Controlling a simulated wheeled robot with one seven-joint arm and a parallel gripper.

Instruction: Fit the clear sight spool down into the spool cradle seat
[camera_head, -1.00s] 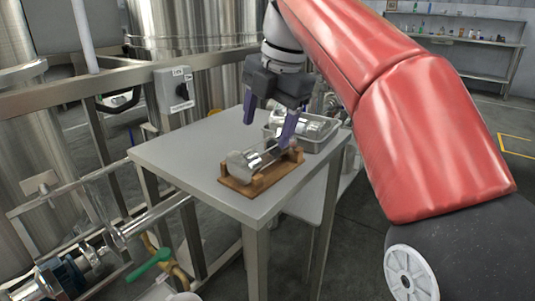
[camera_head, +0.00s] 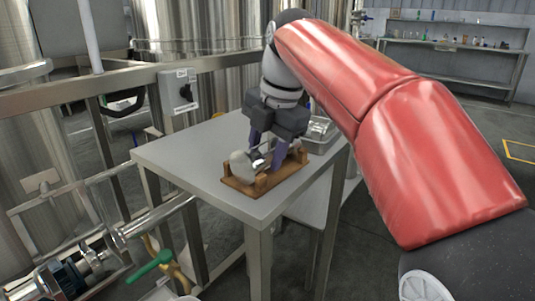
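The clear sight spool (camera_head: 242,165) lies on its side over the wooden spool cradle (camera_head: 240,186) on the grey table. Its pale round flange faces the front left, and a shiny metal part shows behind it. My gripper (camera_head: 267,150) is low over the cradle, pointing down. Its two purple fingers stand apart at the spool's middle and far part. I cannot tell whether they touch the spool. The gripper hides part of the spool's far end, and I cannot tell how deep the spool sits in the seat.
A grey tray (camera_head: 321,147) with shiny metal parts stands behind the cradle at the table's right edge. The table (camera_head: 196,157) is clear to the left. A metal rail with a switch box (camera_head: 177,91) runs behind it.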

